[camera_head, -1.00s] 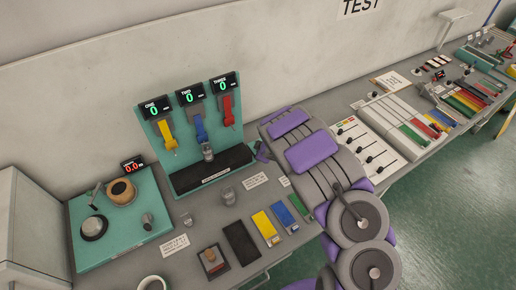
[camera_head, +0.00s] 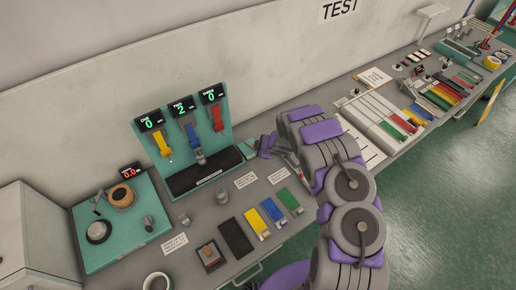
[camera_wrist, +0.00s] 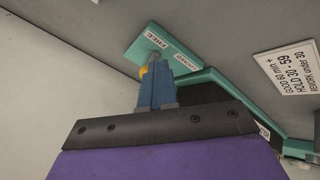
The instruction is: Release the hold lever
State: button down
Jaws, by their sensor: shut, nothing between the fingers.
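The hold lever seems to be the small grey piece with a yellow part (camera_wrist: 144,70) in the wrist view, on a small teal plate (camera_wrist: 140,45) with white labels, one reading "FREE". The lever is mostly hidden behind my gripper (camera_wrist: 156,65). My gripper is shut and empty, its blue-grey fingertips at or just in front of the lever; contact cannot be told. In the head view my gripper (camera_head: 267,143) is right of the teal tape stand (camera_head: 225,115). The stand holds yellow (camera_head: 162,144), blue (camera_head: 192,135) and red (camera_head: 217,117) tapes under displays reading 0, 2 and 0.
A grey metal piece hangs at the blue tape's end (camera_head: 199,157). Colored blocks (camera_head: 256,223) and cards lie along the bench front. A wall rises behind.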

jog(key=shift+d, duration=0.15)
jog(key=shift+d+p, duration=0.3)
jog(key=shift+d, duration=0.25)
